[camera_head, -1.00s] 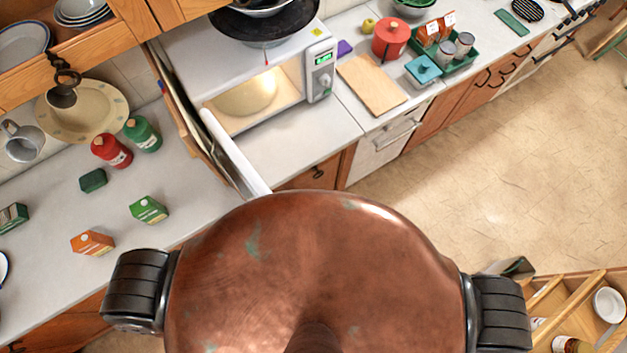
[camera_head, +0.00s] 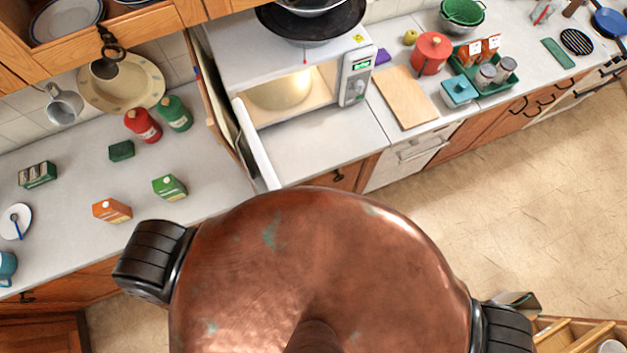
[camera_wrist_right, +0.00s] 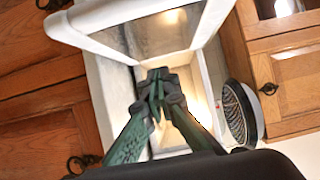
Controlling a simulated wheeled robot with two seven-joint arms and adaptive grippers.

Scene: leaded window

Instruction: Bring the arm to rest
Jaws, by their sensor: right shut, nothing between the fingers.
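My right gripper (camera_wrist_right: 158,88) shows in the right wrist view with its green fingers closed together and nothing between them. It appears in front of the open, lit microwave (camera_wrist_right: 183,70); the exact gap cannot be told. The microwave door (camera_wrist_right: 75,33) stands open on the upper left of that view. In the head view the microwave (camera_head: 230,45) stands on the counter with its door (camera_head: 257,147) swung open and a round plate-like shape lit inside. Neither gripper shows in the head view, where my copper body fills the bottom.
A dark pan (camera_head: 311,22) sits on the microwave. Left of it on the counter (camera_head: 75,215) are a red bottle (camera_head: 143,125), a green bottle (camera_head: 175,113) and small cartons. A cutting board (camera_head: 404,97) lies right of it.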

